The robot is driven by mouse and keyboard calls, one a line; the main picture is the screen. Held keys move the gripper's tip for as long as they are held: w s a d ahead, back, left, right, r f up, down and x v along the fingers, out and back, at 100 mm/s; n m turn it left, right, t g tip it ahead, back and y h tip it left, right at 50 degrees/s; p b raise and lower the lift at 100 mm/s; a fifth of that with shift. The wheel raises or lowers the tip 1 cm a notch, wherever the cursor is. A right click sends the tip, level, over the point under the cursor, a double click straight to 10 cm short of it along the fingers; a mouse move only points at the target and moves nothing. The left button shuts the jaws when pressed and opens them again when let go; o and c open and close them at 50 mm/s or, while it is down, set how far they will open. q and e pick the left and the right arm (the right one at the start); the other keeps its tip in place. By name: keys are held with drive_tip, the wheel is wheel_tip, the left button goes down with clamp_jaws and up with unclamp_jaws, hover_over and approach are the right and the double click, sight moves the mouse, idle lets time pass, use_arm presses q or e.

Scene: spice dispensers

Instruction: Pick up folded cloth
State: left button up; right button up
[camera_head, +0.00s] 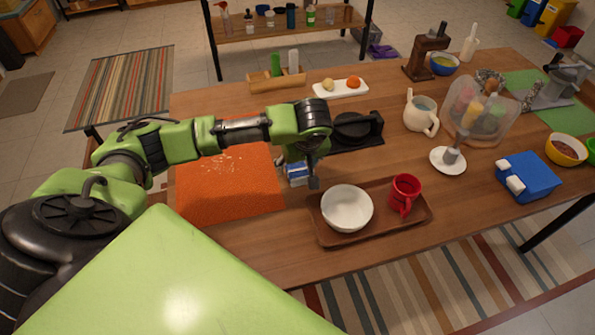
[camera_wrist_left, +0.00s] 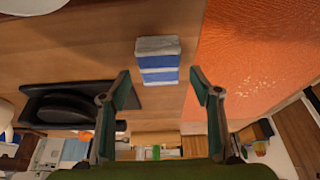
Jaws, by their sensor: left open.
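The folded cloth (camera_head: 298,180) is a small blue-and-white striped block on the wooden table, between the orange mat and the brown tray. It also shows in the left wrist view (camera_wrist_left: 158,60), beyond the fingertips and roughly centred between them. My left gripper (camera_head: 297,171) is above the cloth and partly hides it in the head view. In the left wrist view its two fingers (camera_wrist_left: 160,84) are apart, with nothing between them. My right gripper is not in view.
The orange mat (camera_head: 225,190) lies left of the cloth. The brown tray (camera_head: 335,234) with a white bowl (camera_head: 347,208) and red mug (camera_head: 405,194) is close on the right. A black object (camera_head: 355,128) stands behind it. Bare table surrounds the cloth narrowly.

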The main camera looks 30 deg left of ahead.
use_arm(q)
drive_tip(key=x, duration=0.2)
drive_tip(key=shift+w+a+f, duration=0.15)
drive_tip(key=shift+a+f, duration=0.05)
drive_tip(key=shift+f, duration=0.05)
drive_tip(key=c, duration=1)
drive_tip(key=shift+c, duration=0.2)
drive_tip(key=shift+r, duration=0.15)
drive_tip(key=shift+r, duration=0.25)
wheel_tip(320, 180, up, 3)
drive_tip(key=shift+d+f, duration=0.15)
drive_tip(key=s+d+r+p, duration=0.3)
drive_tip(key=s+d+r, duration=0.5)
drive_tip(key=s, duration=0.3)
drive_tip(key=shift+d+r+p, duration=0.2)
drive_tip(key=shift+r+p, duration=0.2)
drive_tip(key=shift+r, duration=0.4)
